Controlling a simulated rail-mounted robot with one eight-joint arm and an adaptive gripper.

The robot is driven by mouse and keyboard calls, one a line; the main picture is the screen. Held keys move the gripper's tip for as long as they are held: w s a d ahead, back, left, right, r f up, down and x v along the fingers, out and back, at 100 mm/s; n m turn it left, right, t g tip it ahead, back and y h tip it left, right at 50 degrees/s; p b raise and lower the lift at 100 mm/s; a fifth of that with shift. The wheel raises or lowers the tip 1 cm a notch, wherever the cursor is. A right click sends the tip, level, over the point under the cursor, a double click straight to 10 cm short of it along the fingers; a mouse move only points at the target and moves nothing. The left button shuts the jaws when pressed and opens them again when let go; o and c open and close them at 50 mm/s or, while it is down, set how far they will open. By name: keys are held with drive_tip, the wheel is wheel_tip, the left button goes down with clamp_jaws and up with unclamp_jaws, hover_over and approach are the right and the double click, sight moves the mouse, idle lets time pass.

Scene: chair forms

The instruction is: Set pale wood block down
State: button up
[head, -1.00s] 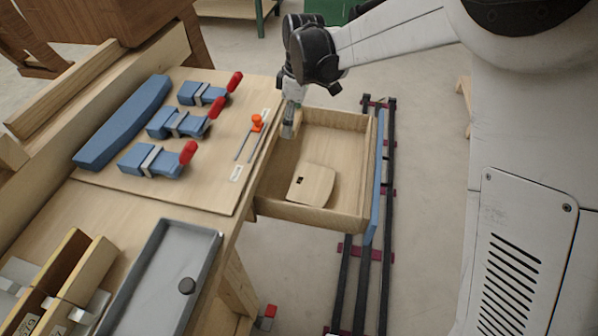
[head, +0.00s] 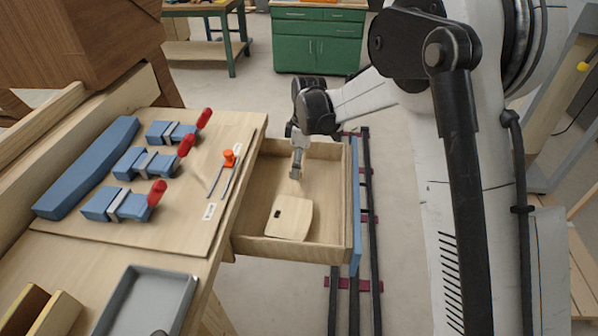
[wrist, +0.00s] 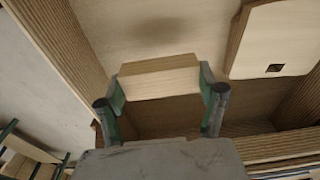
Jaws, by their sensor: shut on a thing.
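The pale wood block (wrist: 158,78) is between my gripper's two green-sided fingers in the wrist view, with its long side running from finger to finger. My gripper (head: 297,172) is shut on it and points down inside the open drawer (head: 290,247), toward its back part. In the head view the block is too small to make out clearly. Below it in the wrist view is the pale drawer floor, with a dark soft shadow. I cannot tell whether the block touches the floor.
A rounded pale wood panel (head: 290,218) with a small dark hole lies in the drawer, near the block; it also shows in the wrist view (wrist: 275,40). The drawer walls stand close around. The bench at left holds blue clamps (head: 130,200) and a grey tray (head: 150,300).

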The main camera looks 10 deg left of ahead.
drive_tip(key=shift+w+d+f, duration=0.25)
drive_tip(key=shift+d+f, duration=0.05)
drive_tip(key=shift+f, duration=1.9)
drive_tip(key=shift+f, duration=0.15)
drive_tip(key=o, duration=1.3)
drive_tip(key=shift+c, duration=0.2)
drive_tip(key=r, duration=0.4)
drive_tip(key=d+r, duration=0.1)
drive_tip(key=r, duration=0.7)
drive_tip(key=shift+d+r, duration=0.1)
drive_tip(key=shift+d, duration=0.05)
